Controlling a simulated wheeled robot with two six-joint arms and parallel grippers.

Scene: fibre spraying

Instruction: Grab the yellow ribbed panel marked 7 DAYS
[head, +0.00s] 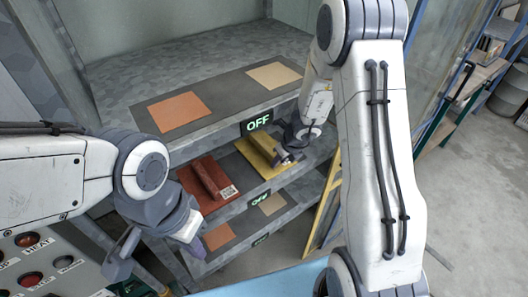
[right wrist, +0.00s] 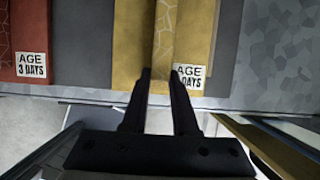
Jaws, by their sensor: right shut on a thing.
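The yellow ribbed panel (head: 262,150) lies on the middle shelf of the rack, right of a red panel. In the right wrist view the yellow panel (right wrist: 135,45) has a raised rib along its middle and a white label (right wrist: 190,76) reading "AGE … DAYS". A finger hides the label's number. My right gripper (head: 288,155) is at the panel's right end. In the right wrist view its two dark fingers (right wrist: 160,82) are shut on the end of the rib. My left gripper (head: 150,255) is empty-looking at the lower left; its jaw gap is unclear.
The red ribbed panel (head: 205,185) lies beside it, with an "AGE 3 DAYS" label (right wrist: 31,66). The upper shelf (head: 215,92) above carries orange and tan squares. A control panel (head: 40,265) stands at lower left. A yellow-edged board (head: 322,210) leans right of the rack.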

